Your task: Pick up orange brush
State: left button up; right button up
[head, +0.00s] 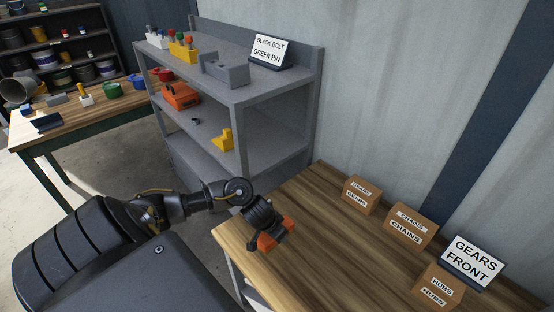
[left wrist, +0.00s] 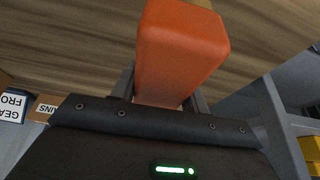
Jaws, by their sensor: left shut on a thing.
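The orange brush (head: 277,235) is in my left gripper (head: 262,232), over the left end of the wooden table in the head view. In the left wrist view the orange brush (left wrist: 180,50) fills the upper middle as a large orange block, and the gripper fingers sit at its sides near its lower end. My left gripper is shut on it. The bristles cannot be made out. Whether the brush touches the table top is not clear. My right gripper is not in view.
The wooden table (head: 330,240) carries boxes labelled gears (head: 359,195), chains (head: 410,226) and hubs (head: 437,287), plus a sign reading GEARS FRONT (head: 472,262). A grey shelf (head: 238,97) stands behind left with several parts. The table's middle is clear.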

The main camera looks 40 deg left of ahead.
pick_arm(q)
jog(key=s+d+r+p, duration=0.7)
jog(key=s+d+r, duration=0.1)
jog(key=s+r, duration=0.1)
jog(key=shift+s+d, duration=0.3)
jog(key=shift+s, duration=0.4)
